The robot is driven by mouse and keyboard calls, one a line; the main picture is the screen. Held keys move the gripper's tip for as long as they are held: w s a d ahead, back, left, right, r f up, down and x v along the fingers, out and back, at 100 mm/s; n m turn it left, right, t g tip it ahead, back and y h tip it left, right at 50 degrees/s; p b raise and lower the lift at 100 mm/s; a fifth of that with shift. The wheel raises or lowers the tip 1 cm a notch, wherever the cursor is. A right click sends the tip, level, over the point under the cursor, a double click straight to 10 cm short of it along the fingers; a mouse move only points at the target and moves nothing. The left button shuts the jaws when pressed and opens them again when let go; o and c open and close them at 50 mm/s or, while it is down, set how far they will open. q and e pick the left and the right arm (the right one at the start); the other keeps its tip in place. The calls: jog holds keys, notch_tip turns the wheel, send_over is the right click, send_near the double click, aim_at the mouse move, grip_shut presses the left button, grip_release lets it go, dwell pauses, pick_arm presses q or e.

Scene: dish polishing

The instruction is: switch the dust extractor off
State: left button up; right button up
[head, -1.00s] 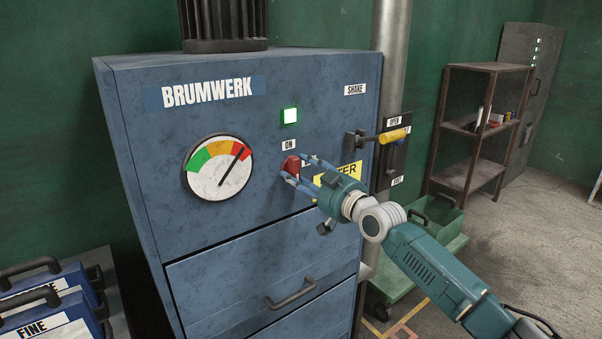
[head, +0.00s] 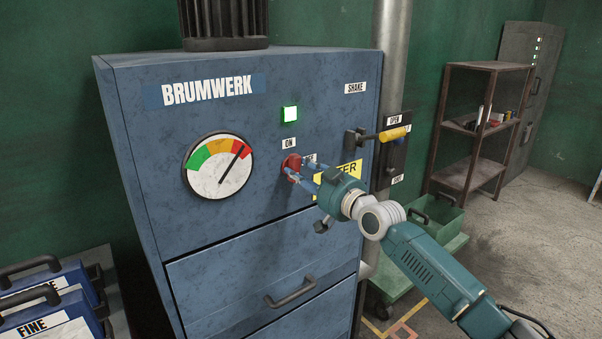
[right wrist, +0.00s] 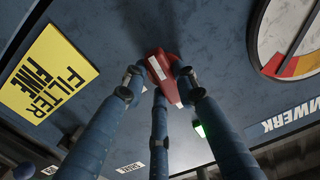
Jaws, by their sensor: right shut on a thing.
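The dust extractor (head: 230,125) is a blue cabinet marked BRUMWERK. Its red rotary knob (head: 291,162) sits on the front below the ON label (head: 288,143); a second label to its right is partly hidden. My right gripper (head: 294,173) has its blue fingers shut on the knob. The right wrist view shows the fingertips around the red knob (right wrist: 163,66), which bears a pale stripe. A green lamp (head: 289,114) above the knob is lit. The dial gauge (head: 218,167) has its needle near the orange and red part. My left gripper is out of view.
A yellow-handled lever (head: 393,135) sits on a dark plate right of the cabinet, beside a grey pipe (head: 390,30). A drawer handle (head: 290,293) sticks out below. Blue cases (head: 45,300) stand at lower left.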

jog(key=m, duration=0.3)
jog(key=shift+a+f, duration=0.1)
jog(key=m, duration=0.4)
jog(key=shift+s+a+p, duration=0.1)
jog(key=shift+p, duration=0.25)
jog(key=m+p, duration=0.2)
jog(key=m, duration=0.2)
jog(key=m+p, duration=0.2)
jog(key=m, duration=0.3)
jog(key=shift+s+a+m+p, duration=0.2)
jog(key=shift+m+p, duration=0.1)
jog(key=shift+p, duration=0.05)
jog(key=o, duration=1.2)
jog(key=shift+c, duration=0.2)
jog(key=v, duration=1.2)
